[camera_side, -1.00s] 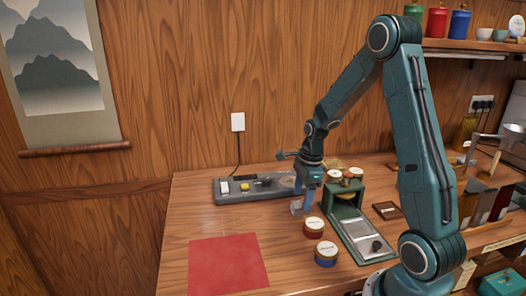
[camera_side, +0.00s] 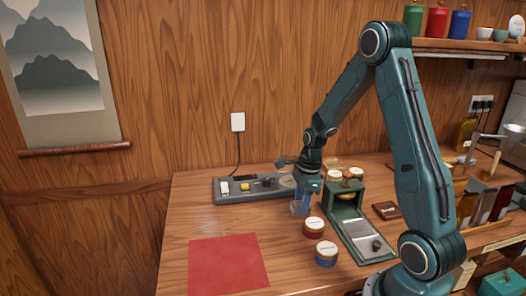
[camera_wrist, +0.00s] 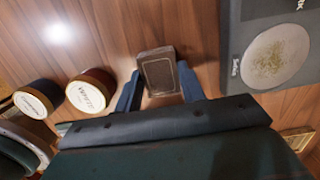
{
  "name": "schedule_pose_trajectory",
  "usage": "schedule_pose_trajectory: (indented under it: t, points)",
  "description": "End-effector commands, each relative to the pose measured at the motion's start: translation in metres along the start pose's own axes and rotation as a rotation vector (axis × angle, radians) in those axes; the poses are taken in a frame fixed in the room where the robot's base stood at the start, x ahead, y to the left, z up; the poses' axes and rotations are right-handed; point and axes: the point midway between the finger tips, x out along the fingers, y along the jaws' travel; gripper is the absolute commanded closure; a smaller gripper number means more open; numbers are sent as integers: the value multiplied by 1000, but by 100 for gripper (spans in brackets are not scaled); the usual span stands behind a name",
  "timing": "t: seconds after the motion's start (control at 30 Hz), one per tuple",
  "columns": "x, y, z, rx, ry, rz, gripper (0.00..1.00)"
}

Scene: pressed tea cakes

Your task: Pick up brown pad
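A small dark brown pad (camera_wrist: 159,72) with a thin lighter border line shows in the wrist view. It lies between the tips of the two blue fingers of my gripper (camera_wrist: 159,82), one finger on each side. The fingers stand apart, and I see no clear grip on the pad. In the side view my gripper (camera_side: 300,208) points down, low over the table, left of the green press. The pad there is mostly hidden by the fingers.
Two round labelled tins (camera_side: 314,226) (camera_side: 326,253) stand just in front. The green press (camera_side: 345,210) is close on the right, with a dark brown box (camera_side: 386,210) beyond. A grey scale (camera_side: 242,190) lies behind left. A red mat (camera_side: 228,263) covers the front left.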

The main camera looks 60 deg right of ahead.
Motion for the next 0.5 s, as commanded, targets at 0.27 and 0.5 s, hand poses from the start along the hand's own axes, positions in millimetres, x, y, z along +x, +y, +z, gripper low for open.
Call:
schedule_pose_trajectory:
  t: [0.27, 0.5]
  points:
    - [0, 0, 0, 0, 0, 0, 83]
    - [-6, -1, 1, 0, -1, -3, 83]
